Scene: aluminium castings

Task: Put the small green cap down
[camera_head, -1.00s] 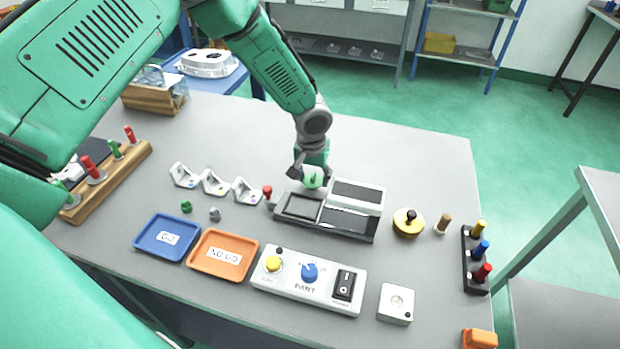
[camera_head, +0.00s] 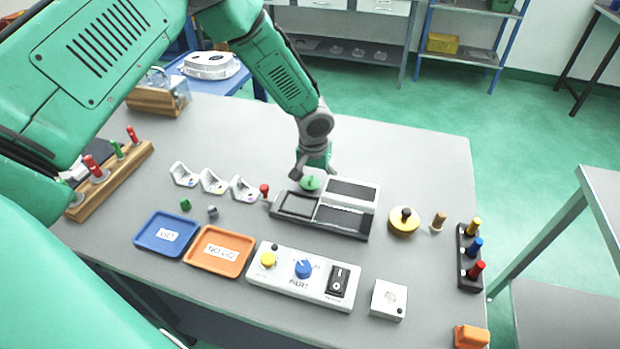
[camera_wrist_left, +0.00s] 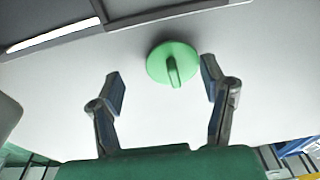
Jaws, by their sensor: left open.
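The small green cap (camera_head: 310,184) is a round disc with an upright tab. It sits on the grey table just behind the grey two-part fixture. It also shows in the left wrist view (camera_wrist_left: 160,66), lying flat on the table. My left gripper (camera_head: 314,172) is open above and just behind the cap. In the left wrist view its two fingers (camera_wrist_left: 163,82) are spread wide, with the cap beyond and between the tips, nearer the right finger. No finger visibly grips it. My right gripper is not in view.
The fixture (camera_head: 296,206) stands close in front of the cap, with a red-knobbed lever (camera_head: 265,190) at its left. White angled castings (camera_head: 213,182) stand to the left. Blue (camera_head: 150,247) and orange (camera_head: 206,264) trays and a control box (camera_head: 320,293) lie nearer. The table behind is clear.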

